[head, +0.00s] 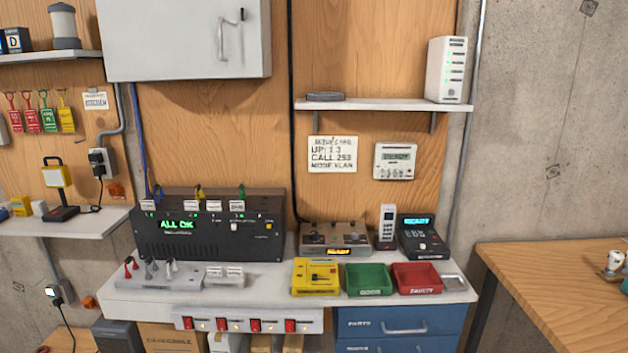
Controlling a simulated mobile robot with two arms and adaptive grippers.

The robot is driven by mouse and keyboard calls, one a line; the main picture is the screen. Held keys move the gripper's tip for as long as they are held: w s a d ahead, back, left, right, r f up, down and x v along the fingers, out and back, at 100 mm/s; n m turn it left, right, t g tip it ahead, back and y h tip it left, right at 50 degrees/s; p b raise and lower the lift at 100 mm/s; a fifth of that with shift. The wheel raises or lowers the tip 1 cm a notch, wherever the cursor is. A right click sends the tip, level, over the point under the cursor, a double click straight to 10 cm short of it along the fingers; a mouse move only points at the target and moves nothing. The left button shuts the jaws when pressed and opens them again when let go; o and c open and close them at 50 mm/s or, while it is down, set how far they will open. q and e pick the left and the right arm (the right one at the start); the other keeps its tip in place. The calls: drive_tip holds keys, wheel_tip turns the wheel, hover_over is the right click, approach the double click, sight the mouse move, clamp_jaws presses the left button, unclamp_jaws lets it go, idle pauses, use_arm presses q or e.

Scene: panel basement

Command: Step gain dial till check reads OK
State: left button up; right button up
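A black panel unit (208,228) stands at the left of the bench with a green display that reads "ALL OK". Small plugs and cables sit along its top. A grey box (335,235) with knob-like controls and an amber display reading "READY" stands at the middle back. A black device (424,240) with a display reading "READY" stands to its right. I cannot tell which control is the gain dial, nor read any dial setting. Neither of my grippers is in view.
The white bench (270,285) holds a yellow tester (316,277), a green tray (367,279), a red tray (416,278) and a handset (387,227). Red switches (252,325) line its front. A wall cabinet (184,38) and shelf (385,104) overhang. A wooden table (545,275) stands right.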

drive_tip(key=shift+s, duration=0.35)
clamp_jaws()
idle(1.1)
